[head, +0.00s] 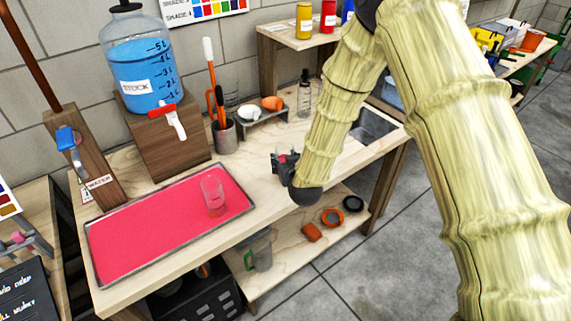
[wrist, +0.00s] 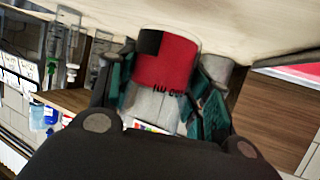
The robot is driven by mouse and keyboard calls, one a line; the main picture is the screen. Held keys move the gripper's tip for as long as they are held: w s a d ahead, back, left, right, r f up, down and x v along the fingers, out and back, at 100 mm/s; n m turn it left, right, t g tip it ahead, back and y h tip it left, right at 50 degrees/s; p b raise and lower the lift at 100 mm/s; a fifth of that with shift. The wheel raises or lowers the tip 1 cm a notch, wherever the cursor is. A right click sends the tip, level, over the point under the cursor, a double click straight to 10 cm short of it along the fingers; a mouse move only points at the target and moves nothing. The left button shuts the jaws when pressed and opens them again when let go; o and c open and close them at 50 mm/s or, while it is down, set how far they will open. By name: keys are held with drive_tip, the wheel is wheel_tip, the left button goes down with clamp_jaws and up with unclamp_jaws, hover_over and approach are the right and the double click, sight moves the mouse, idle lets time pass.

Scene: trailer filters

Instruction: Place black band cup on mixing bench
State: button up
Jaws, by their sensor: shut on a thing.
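My gripper (head: 287,168) is over the front right part of the mixing bench (head: 270,175), a pale wooden top. In the wrist view my gripper (wrist: 163,95) is shut on a grey cup-like thing (wrist: 152,104) with a red area, a black patch and partly hidden dark lettering. I take it for the black band cup, but no full band shows. In the head view it is mostly hidden by the gripper; only a bit of pinkish red shows. I cannot tell whether it touches the bench. A clear cup (head: 211,191) stands on the red tray.
The red tray (head: 101,267) fills the bench's left front. A blue stock dispenser (head: 140,75), a tool pot (head: 225,138), a small rack (head: 262,116) and a dropper bottle (head: 304,95) line the back. A basin (head: 372,126) is at right. Bare wood lies between tray and gripper.

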drive_tip(key=shift+w, duration=0.45)
drive_tip(key=shift+w+f+p, duration=0.2)
drive_tip(key=shift+f+p, duration=0.05)
drive_tip(key=shift+p, duration=0.05)
drive_tip(key=shift+d+f+p, duration=0.1)
drive_tip(key=shift+f+p, duration=0.45)
drive_tip(key=shift+f, duration=1.05)
drive_tip(key=shift+f, duration=0.15)
drive_tip(key=o, duration=1.2)
drive_tip(key=shift+r, duration=0.25)
drive_tip(key=b+v, duration=0.2)
drive_tip(key=v, duration=1)
drive_tip(key=shift+b, duration=0.4)
